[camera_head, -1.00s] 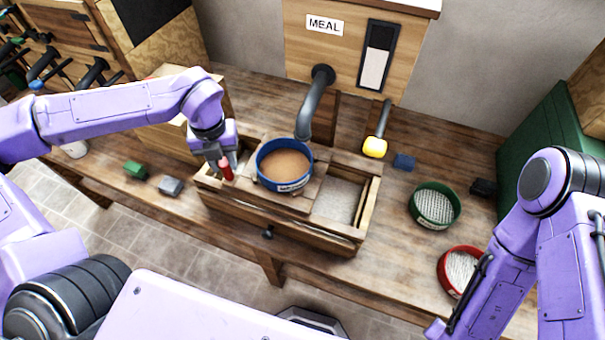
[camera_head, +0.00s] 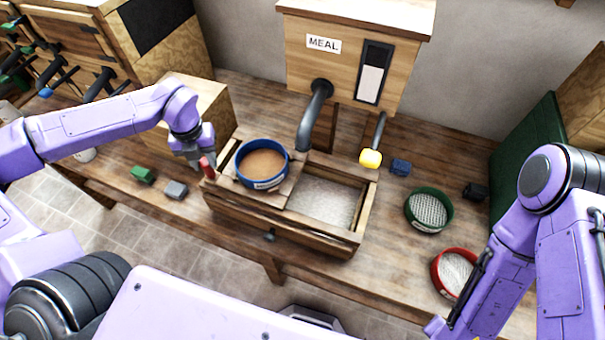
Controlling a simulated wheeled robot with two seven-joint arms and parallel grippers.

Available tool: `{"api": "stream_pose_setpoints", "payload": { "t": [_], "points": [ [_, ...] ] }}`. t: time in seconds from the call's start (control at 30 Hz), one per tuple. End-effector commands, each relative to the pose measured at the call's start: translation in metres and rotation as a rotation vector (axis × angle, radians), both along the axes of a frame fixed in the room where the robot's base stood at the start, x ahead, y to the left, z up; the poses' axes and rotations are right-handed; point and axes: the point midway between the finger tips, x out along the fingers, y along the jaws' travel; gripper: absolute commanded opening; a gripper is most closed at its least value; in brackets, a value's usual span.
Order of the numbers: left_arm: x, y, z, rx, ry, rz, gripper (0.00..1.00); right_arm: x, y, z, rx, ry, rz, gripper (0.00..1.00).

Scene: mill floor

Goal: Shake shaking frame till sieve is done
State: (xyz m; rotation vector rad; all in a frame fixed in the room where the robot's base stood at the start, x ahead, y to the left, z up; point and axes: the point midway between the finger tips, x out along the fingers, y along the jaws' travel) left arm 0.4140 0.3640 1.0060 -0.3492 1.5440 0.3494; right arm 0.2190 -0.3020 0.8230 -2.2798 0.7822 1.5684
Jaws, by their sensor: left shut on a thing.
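The blue-rimmed sieve (camera_head: 262,164) holds brown meal and sits on the wooden shaking frame (camera_head: 289,193), at the left part of the wooden box (camera_head: 300,236). My left gripper (camera_head: 206,166) is shut on the frame's red handle (camera_head: 207,169) at its left end; its fingertips are partly hidden. Pale sifted material (camera_head: 325,199) lies in the open right part of the box.
A green sieve (camera_head: 429,210) and a red sieve (camera_head: 457,272) lie at the right. Green (camera_head: 143,175) and grey (camera_head: 176,190) blocks lie left.

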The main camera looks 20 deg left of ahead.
Motion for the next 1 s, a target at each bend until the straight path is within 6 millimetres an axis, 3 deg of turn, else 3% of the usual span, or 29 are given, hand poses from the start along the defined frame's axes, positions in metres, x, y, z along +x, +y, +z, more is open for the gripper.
{"api": "stream_pose_setpoints", "payload": {
  "t": [0.17,0.4,0.73,0.77,0.83,0.87,1.0],
  "points": [
    [0.002,0.018,0.004,0.0,-0.004,0.003,0.12,0.0,0.0,0.012,0.0,0.0,0.0,0.0],
    [0.004,0.04,0.001,0.002,-0.006,0.002,0.12,0.0,0.0,0.01,0.0,0.0,0.0,0.0],
    [0.004,0.05,0.001,0.003,-0.006,0.004,0.12,0.0,0.0,0.01,0.0,0.0,0.0,0.0],
    [0.004,0.05,0.001,0.003,-0.006,0.004,0.37,0.0,0.0,0.01,0.0,0.0,0.0,0.0],
    [0.004,0.05,0.001,0.003,-0.006,0.004,0.6,0.0,0.0,0.01,0.0,0.0,0.0,0.0],
    [0.004,0.049,0.001,0.003,-0.005,0.004,0.64,0.0,0.0,0.01,0.0,0.0,0.0,0.0],
    [0.005,0.049,0.001,0.002,-0.004,0.001,0.64,0.0,0.0,0.01,0.0,0.0,0.0,0.0]
  ]
}}
